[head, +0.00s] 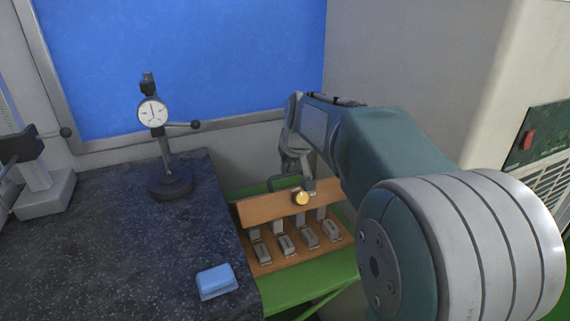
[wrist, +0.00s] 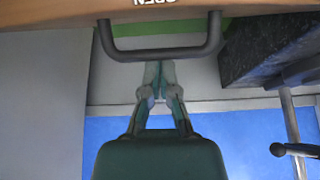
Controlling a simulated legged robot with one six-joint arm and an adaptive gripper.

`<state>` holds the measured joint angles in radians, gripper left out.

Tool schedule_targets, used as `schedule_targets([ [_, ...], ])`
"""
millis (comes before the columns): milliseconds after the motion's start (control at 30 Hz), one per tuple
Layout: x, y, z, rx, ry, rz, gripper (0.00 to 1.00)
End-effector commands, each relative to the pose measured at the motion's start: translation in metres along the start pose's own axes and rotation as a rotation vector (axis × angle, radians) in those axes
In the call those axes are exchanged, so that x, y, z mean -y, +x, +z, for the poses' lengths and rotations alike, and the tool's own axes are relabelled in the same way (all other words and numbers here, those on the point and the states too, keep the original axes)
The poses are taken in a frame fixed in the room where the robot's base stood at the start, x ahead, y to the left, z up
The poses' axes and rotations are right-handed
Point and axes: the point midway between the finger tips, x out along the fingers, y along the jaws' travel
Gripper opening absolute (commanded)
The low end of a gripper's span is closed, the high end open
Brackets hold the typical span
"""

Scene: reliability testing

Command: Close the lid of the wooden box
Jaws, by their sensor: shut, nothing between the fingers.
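The wooden box (head: 262,268) sits on a green stand. It is open, and several grey metal blocks stand in it. Its lid (head: 262,212) is raised and tilted at the back, with a round brass-coloured piece (head: 301,198) on it. A dark bar handle (head: 284,181) on the lid also shows in the wrist view (wrist: 160,54), near the lettering "OPEN". My gripper (wrist: 159,68) is shut and empty, its fingertips close to the handle's bar. I cannot tell whether they touch. In the head view my gripper (head: 298,162) is behind the lid, and its fingertips are hard to make out.
A dark stone slab (head: 110,245) lies left of the box, bearing a dial gauge on a stand (head: 153,112) and a blue block (head: 216,281). Another instrument (head: 40,185) stands far left. A wall with a blue panel (head: 190,60) is behind. A pale cabinet (head: 420,60) rises at the right.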

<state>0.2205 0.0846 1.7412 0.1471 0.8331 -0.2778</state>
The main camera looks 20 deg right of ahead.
Motion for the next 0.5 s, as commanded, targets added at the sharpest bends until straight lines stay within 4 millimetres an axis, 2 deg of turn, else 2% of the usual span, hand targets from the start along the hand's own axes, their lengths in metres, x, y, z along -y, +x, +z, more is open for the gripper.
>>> schedule_targets([
  [300,-0.001,-0.005,0.031,-0.153,0.002,-0.001,0.00],
  [500,-0.001,-0.005,0.059,-0.150,0.000,-0.002,0.00],
])
